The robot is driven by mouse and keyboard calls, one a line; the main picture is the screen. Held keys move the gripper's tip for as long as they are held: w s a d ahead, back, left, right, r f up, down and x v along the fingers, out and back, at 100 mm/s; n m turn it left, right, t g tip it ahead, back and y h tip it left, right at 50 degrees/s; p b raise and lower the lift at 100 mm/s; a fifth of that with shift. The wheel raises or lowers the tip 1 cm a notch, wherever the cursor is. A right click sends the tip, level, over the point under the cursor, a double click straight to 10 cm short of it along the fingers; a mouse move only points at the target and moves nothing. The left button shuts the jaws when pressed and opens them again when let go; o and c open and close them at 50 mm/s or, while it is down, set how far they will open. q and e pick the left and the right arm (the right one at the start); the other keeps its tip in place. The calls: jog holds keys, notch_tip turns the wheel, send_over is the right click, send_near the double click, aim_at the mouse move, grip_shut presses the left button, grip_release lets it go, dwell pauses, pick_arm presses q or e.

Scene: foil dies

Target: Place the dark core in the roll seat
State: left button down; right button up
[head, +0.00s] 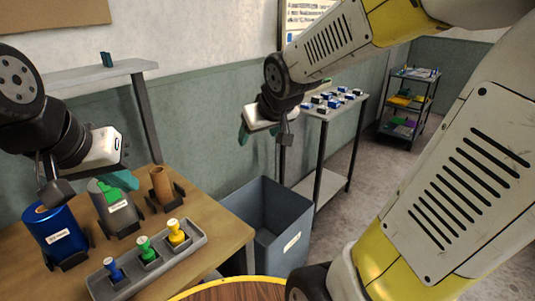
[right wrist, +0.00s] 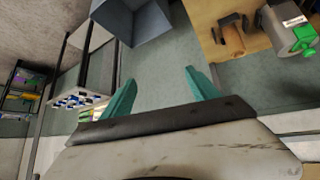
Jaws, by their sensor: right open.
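A brown core (head: 161,186) stands upright, slightly tilted, in a dark seat (head: 178,194) at the right of the table's row. The right wrist view also shows this brown core (right wrist: 233,40) with its dark seat (right wrist: 222,22). No other core shows, so I cannot tell whether this is the dark one. My right gripper (head: 262,132) is open and empty, high beyond the table's right side; both teal fingers show apart in the right wrist view (right wrist: 160,92). My left gripper (head: 122,180) hangs near the silver roll (head: 117,216); its finger gap is hidden.
A blue roll (head: 57,236) and the silver roll with a green top piece stand in seats. A grey tray (head: 200,241) holds blue, green and yellow dies. A grey bin (head: 290,222) stands right of the wooden table (head: 222,222). A shelf (head: 338,105) carries several small boxes.

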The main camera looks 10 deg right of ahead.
jog(key=s+r+m+g+y, duration=0.1)
jog(key=s+m+g, duration=0.1)
jog(key=s, duration=1.3)
jog(key=shift+s+d+r, duration=0.15)
jog(key=shift+d+r, duration=0.05)
jog(key=shift+d, duration=0.2)
